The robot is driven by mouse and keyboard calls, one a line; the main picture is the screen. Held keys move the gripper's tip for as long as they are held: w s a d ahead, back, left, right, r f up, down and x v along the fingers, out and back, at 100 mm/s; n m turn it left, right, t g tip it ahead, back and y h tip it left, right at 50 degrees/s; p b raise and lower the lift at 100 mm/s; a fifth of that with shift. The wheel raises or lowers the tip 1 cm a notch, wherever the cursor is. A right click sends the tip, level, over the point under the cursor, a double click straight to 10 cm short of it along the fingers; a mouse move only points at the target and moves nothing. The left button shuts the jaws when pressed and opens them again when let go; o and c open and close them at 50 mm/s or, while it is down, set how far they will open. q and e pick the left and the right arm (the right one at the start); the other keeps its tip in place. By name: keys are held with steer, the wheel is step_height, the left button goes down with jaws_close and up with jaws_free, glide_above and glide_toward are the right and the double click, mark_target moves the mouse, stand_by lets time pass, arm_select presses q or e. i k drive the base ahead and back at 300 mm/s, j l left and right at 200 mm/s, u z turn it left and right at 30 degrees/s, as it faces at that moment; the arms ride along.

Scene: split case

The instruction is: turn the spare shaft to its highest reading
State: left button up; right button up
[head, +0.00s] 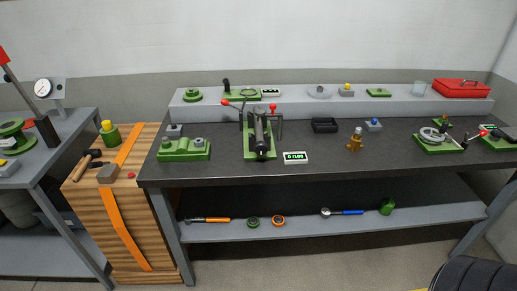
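A dark grey shaft (259,131) lies lengthwise in a green fixture (248,152) at the middle of the bench. A small display (295,157) with lit green digits stands just right of the fixture; the digits are too small to read surely. A second fixture (242,95) with a similar display (271,92) sits on the raised back shelf. I cannot tell from the picture which part is named the spare shaft. Neither of my grippers shows in the head view.
The dark bench top (340,167) is clear along its front right of the display. A green block (183,150), black tray (325,125), brass part (355,140) and round green fixture (437,141) stand around it. A wooden block (87,200) and grey table (60,140) are left.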

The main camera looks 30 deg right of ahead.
mark_target(261, 147)
steer(key=z, duration=1.35)
